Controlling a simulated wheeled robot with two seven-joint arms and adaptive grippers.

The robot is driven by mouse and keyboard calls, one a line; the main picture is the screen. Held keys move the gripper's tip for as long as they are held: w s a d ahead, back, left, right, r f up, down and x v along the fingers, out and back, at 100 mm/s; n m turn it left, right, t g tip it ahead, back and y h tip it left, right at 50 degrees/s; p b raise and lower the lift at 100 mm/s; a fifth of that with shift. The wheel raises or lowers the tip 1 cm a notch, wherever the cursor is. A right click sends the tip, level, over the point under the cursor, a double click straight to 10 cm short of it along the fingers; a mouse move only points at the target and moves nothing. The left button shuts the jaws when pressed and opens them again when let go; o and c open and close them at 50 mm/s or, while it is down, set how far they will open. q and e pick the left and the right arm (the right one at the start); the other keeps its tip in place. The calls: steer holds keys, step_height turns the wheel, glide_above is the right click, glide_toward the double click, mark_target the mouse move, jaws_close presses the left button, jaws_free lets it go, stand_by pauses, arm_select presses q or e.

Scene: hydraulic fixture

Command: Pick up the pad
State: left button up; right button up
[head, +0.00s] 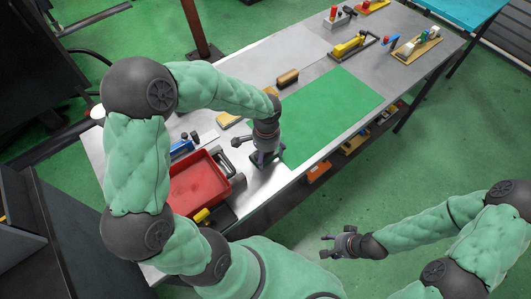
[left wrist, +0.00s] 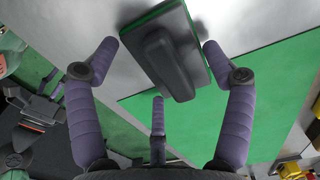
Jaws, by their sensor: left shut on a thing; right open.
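The pad (left wrist: 168,62) is a dark block with a grey handle and a green edge, seen between my left fingers in the left wrist view. My left gripper (head: 264,153) is shut on the pad, over the near edge of the table beside the green mat. In the left wrist view the left gripper's fingers (left wrist: 160,48) flank the pad on both sides. A shadow lies beside the pad; I cannot tell whether it touches the table. My right gripper (head: 325,246) is open and empty, out over the floor in front of the table.
The metal table (head: 275,187) carries a green mat (head: 335,112), a red bin (head: 198,187) left of my left gripper, and a brown brush (head: 287,77). A yellow-handled tool (head: 350,46) and small fixtures stand at the far end. The mat is clear.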

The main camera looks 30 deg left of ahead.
mark_target(267, 156)
arm_select(q)
steer(key=shift+r, duration=0.6)
step_height(267, 156, up, 2)
steer(key=shift+r+p, duration=0.15)
steer(key=shift+p, duration=0.4)
steer(key=s+d+r+p, duration=0.3)
steer(key=s+d+r, duration=0.6)
steer(key=d, duration=0.1)
steer(key=shift+d+r+p, duration=0.25)
steer(key=shift+p, duration=0.05)
steer(key=shift+s, duration=0.1)
